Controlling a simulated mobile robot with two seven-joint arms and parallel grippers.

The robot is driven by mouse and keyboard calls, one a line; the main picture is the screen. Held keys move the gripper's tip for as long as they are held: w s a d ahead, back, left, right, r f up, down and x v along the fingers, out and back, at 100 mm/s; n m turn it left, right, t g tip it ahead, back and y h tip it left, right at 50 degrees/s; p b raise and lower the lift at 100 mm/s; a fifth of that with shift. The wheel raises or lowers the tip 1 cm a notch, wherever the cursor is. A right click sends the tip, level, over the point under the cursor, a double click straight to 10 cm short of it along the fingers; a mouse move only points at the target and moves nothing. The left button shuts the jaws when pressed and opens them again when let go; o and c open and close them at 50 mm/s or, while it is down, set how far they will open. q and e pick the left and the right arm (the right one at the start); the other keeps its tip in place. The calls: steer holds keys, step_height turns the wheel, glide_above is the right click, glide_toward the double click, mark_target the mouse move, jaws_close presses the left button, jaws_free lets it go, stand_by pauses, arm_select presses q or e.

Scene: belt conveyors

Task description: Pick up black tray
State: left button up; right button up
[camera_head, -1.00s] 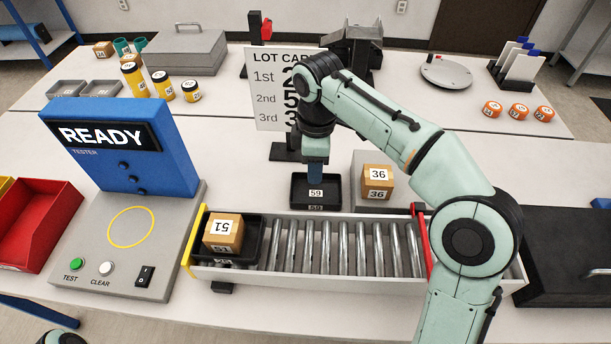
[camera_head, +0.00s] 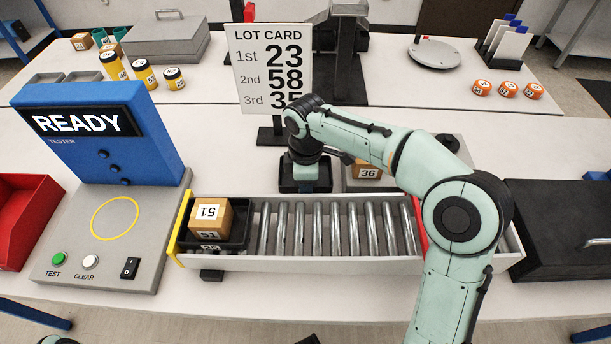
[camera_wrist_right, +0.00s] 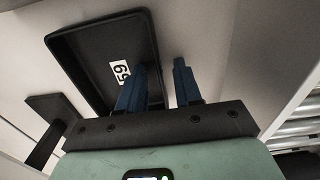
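A black tray (camera_head: 286,187) labelled 59 lies on the table behind the conveyor. It looks empty in the right wrist view (camera_wrist_right: 95,55). My right gripper (camera_head: 308,183) points down at the tray's right part and hides much of it. In the right wrist view my right gripper (camera_wrist_right: 157,85) is open, with its two blue fingers apart and the tray's side wall between them. Whether either finger touches the wall I cannot tell. Another black tray (camera_head: 240,232) stands at the conveyor's left end with a box 51 (camera_head: 208,218) in it. My left gripper is out of view.
The roller conveyor (camera_head: 340,263) runs in front of the tray. The lot card (camera_head: 272,70) stands behind the tray. The blue tester (camera_head: 105,150) is at left, a black case (camera_head: 560,235) at right.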

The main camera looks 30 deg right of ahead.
jaws_close()
arm_select(q)
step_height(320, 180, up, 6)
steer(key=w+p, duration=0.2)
steer(key=p, duration=0.3)
steer(key=shift+p, duration=0.35)
arm_select(e)
step_height(320, 180, up, 20)
